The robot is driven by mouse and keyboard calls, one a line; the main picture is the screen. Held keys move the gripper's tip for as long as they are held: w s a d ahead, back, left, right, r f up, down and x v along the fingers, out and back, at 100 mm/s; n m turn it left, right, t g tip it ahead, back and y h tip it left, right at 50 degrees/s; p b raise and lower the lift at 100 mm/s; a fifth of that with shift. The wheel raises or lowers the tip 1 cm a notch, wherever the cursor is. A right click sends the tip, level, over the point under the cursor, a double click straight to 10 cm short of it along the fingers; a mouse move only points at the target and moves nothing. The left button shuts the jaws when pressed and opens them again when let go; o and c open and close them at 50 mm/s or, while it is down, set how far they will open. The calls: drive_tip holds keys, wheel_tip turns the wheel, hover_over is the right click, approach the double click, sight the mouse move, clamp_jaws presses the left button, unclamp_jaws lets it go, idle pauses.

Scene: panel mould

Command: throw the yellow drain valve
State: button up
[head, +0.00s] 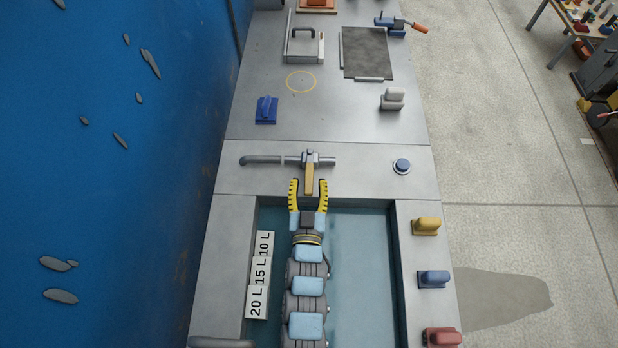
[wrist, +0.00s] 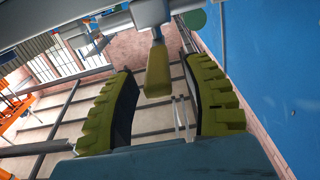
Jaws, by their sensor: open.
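The yellow drain valve handle (head: 309,180) is a flat lever hanging from a grey valve body on a horizontal pipe (head: 262,160), at the far edge of the water basin. My gripper (head: 308,186) is open, with its yellow ridged fingers on either side of the lever. In the wrist view the yellow lever (wrist: 158,72) shows between the two open fingers of my gripper (wrist: 163,95), with a visible gap on each side. The grey valve body (wrist: 150,12) is at the top of that view. I cannot tell how deep the lever sits between the fingers.
The water basin (head: 365,260) lies under my arm, with a volume scale (head: 260,275) on its left wall. A blue round button (head: 401,166) is right of the valve. Yellow (head: 426,226), blue (head: 433,279) and red (head: 441,337) blocks line the right rim. A blue wall stands left.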

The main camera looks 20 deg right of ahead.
drive_tip(key=shift+x, duration=0.9)
drive_tip(key=shift+s, duration=0.1)
clamp_jaws()
